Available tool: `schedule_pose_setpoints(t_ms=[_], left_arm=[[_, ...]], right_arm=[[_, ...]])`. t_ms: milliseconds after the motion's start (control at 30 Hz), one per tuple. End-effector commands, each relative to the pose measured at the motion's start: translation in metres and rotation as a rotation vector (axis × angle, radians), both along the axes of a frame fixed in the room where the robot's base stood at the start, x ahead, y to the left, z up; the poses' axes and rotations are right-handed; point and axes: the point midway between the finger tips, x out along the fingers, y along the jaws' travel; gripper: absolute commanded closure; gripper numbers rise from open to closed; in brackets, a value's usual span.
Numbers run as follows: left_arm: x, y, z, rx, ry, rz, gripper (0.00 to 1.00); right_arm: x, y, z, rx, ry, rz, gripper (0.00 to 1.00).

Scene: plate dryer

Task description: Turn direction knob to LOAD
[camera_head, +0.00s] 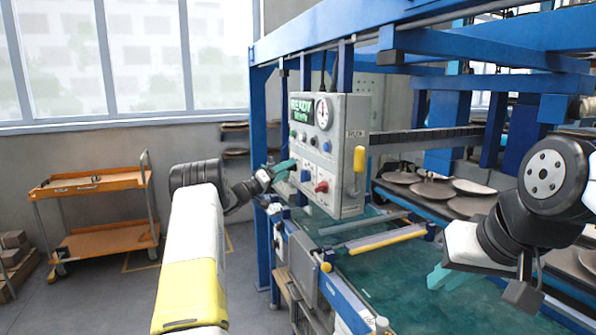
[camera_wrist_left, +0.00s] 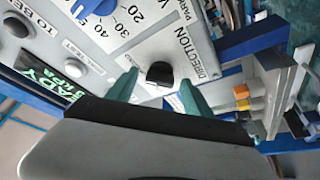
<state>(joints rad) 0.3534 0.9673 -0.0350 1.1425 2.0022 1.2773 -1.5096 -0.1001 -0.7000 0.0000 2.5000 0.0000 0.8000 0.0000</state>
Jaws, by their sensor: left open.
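The direction knob (camera_wrist_left: 160,74) is a small black knob on the grey control box (camera_head: 345,205), beside the printed word DIRECTION in the left wrist view. I cannot read a LOAD mark or tell which position the knob points to. My left gripper (camera_head: 286,168) is at the left edge of the box face. In the left wrist view the open teal fingers of my left gripper (camera_wrist_left: 158,92) lie on either side of the knob; I cannot tell whether they touch it. My right gripper (camera_head: 437,279) hangs over the green bed, partly hidden, away from the box.
The box also carries a red knob (camera_head: 321,187), a round gauge (camera_head: 323,112), a green display (camera_head: 301,106) and a yellow handle (camera_head: 360,159). Blue frame beams surround it. Round plates (camera_head: 435,190) lie on racks to the right. An orange cart (camera_head: 110,236) stands at left.

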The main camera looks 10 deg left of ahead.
Motion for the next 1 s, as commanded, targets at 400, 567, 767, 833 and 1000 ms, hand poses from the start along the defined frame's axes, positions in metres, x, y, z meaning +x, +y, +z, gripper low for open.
schedule_pose_setpoints(t_ms=[400,567,767,833,1000], left_arm=[[0.0004,-0.0006,0.0000,0.000,0.001,-0.001,0.75],[0.0004,-0.0005,-0.0001,0.000,0.002,0.000,1.00],[0.0001,-0.0004,0.0003,-0.010,0.015,0.000,1.00],[0.0000,-0.0002,0.0002,-0.020,0.030,0.001,1.00],[-0.0004,-0.0005,0.0010,-0.066,0.100,0.000,1.00]], right_arm=[[0.0000,0.0000,0.0000,0.000,0.000,0.000,0.83],[0.0000,0.0000,0.0000,0.000,0.000,0.000,0.83],[0.0000,0.0000,0.0000,0.000,0.000,0.000,0.83],[0.0000,0.0000,0.0000,0.000,0.000,0.000,0.83],[0.0000,0.0000,0.0000,0.000,0.000,0.000,0.83]])
